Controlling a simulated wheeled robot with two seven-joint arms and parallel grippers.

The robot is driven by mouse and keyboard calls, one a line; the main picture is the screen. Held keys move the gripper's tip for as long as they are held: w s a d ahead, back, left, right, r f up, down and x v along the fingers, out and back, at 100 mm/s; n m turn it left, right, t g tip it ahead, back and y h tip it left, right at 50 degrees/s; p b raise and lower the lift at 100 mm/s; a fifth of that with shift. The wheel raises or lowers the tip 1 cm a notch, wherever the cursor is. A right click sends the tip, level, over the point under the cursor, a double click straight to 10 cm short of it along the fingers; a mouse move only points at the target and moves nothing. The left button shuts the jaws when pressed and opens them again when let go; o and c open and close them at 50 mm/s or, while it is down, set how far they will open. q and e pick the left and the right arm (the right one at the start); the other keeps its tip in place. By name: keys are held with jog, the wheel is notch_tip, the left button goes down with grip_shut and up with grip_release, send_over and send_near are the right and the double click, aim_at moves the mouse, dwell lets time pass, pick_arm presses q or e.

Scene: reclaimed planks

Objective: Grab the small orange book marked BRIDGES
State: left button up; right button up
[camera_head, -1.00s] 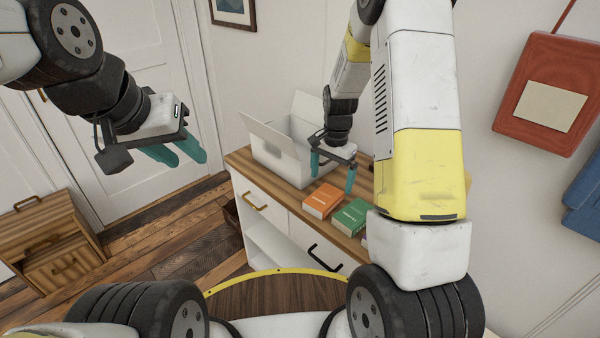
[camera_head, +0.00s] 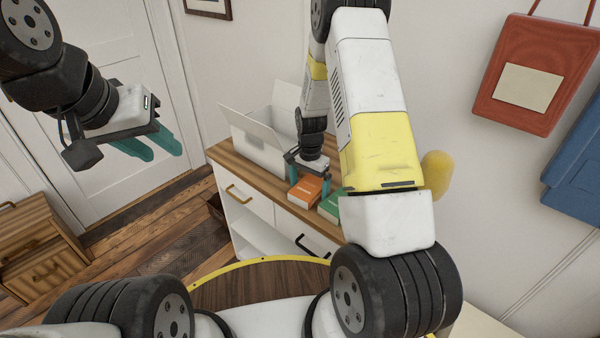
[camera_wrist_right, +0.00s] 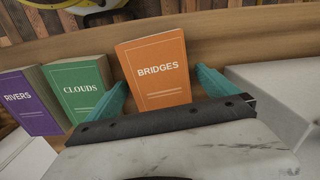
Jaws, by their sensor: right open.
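The small orange book marked BRIDGES (camera_wrist_right: 158,88) lies on the wooden counter top (camera_wrist_right: 215,35) in the right wrist view. It also shows in the head view (camera_head: 305,191), partly hidden by my right gripper. My right gripper (camera_wrist_right: 160,85) is open, with one teal finger on each side of the book's near part; I cannot tell whether they touch it. In the head view my right gripper (camera_head: 308,180) is over the book. My left gripper (camera_head: 155,148) is held high at the left, away from the counter, with its two teal fingers apart and nothing between them.
A green book marked CLOUDS (camera_wrist_right: 84,90) and a purple book marked RIVERS (camera_wrist_right: 28,102) lie beside the orange book. An open white box (camera_head: 262,135) stands on the counter behind my right gripper. A wooden drawer unit (camera_head: 40,245) stands at left.

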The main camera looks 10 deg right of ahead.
jog(key=c, duration=1.7)
jog(key=shift+o, duration=0.2)
jog(key=shift+r, duration=0.1)
